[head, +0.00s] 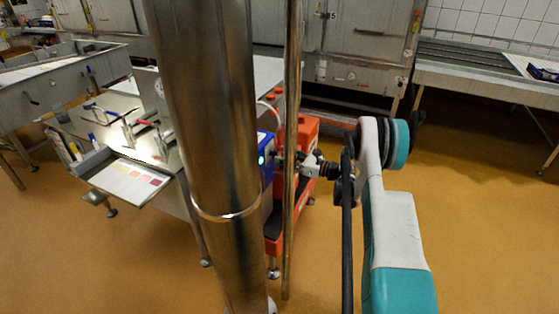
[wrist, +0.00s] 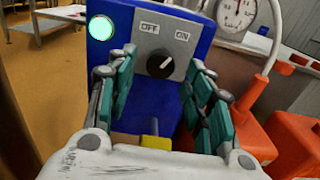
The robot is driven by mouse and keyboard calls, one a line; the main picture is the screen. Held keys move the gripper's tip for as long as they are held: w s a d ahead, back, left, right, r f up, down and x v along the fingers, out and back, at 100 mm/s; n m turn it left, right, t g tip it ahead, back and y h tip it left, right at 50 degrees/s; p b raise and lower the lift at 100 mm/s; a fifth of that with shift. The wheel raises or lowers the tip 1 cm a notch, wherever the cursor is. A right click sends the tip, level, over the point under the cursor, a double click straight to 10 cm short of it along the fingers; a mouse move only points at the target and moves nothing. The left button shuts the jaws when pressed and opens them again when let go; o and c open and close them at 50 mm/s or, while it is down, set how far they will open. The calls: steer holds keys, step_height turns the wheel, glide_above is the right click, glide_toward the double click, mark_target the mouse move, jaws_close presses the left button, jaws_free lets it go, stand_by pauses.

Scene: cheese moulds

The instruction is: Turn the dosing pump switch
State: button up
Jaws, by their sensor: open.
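The blue dosing pump box (wrist: 205,35) fills the middle of the wrist view; in the head view (head: 267,145) it sits by the red-orange unit, partly hidden by a post. Its switch (wrist: 160,64) is a black round knob on a grey plate marked OFF at left and ON at right. The knob's short white mark slants up to the right, toward ON. A round green lamp (wrist: 100,27) glows at the box's upper left. My gripper (wrist: 161,64) is open, its fingers to the left and right of the knob; contact cannot be told.
A dial gauge (wrist: 237,14) and a pale hose (wrist: 276,35) are at the upper right. Red-orange containers (wrist: 292,140) stand at the right. In the head view, a thick steel column (head: 212,130) and a thin post (head: 291,130) stand close to the box. Yellow floor (head: 480,200) is clear at right.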

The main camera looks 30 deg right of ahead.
steer(key=shift+x, duration=1.2)
steer(key=c, duration=1)
steer(key=shift+c, duration=0.2)
steer(key=shift+n, duration=0.3)
steer(key=n, duration=1.1)
steer(key=shift+d, duration=0.1)
steer(key=shift+n, duration=0.3)
